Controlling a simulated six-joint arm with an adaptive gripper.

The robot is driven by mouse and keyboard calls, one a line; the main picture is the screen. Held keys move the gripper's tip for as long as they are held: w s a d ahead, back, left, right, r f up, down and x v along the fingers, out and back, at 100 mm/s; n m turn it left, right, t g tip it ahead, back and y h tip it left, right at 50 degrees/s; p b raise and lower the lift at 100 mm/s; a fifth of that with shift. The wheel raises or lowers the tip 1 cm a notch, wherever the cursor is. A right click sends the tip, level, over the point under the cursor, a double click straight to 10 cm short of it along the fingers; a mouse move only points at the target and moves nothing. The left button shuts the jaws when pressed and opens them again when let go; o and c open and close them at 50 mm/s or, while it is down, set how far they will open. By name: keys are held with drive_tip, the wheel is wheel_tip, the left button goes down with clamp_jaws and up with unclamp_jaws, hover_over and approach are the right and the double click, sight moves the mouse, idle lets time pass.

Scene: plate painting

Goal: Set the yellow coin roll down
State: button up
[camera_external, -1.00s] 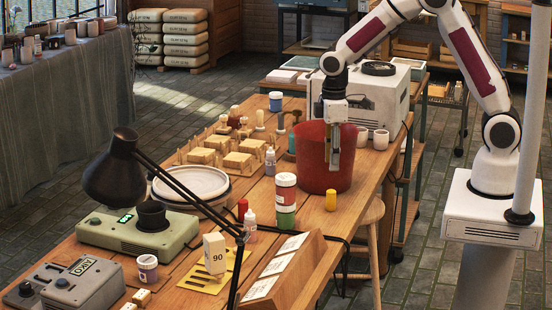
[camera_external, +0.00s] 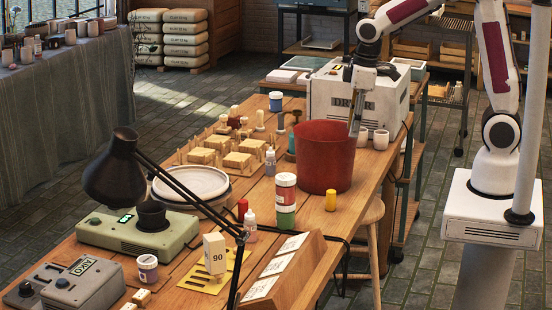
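The yellow coin roll (camera_external: 331,200) is a small yellow cylinder. It stands upright on the wooden table, in front of the red bucket and close to the table's right edge. Nothing touches it from above. My gripper (camera_external: 355,130) points down by the right rear rim of the red bucket, well above and behind the yellow roll. It is apart from the roll. Its fingers are seen edge-on and their tips are partly hidden at the bucket's rim, so their opening does not show.
The red bucket (camera_external: 325,158) stands between my gripper and the roll. White cups (camera_external: 381,139) and the white dryer box (camera_external: 335,103) are beside and behind my gripper. A red, white and green can (camera_external: 286,195) stands left of the roll. A wooden card rack (camera_external: 300,278) is nearer the camera.

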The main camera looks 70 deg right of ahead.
drive_tip(key=s+d+r+m+t, duration=0.1)
drive_tip(key=s+r, duration=0.3)
drive_tip(key=s, duration=0.5)
drive_tip(key=s+d+r+m+t, duration=0.1)
drive_tip(key=s+r+m+t, duration=0.1)
drive_tip(key=s+r, duration=0.3)
drive_tip(key=s+t, duration=0.1)
drive_tip(key=s, duration=0.3)
drive_tip(key=shift+s+r+m, duration=0.15)
drive_tip(key=shift+s+m, duration=0.25)
drive_tip(key=shift+o, duration=0.4)
drive_tip(key=shift+w, duration=0.1)
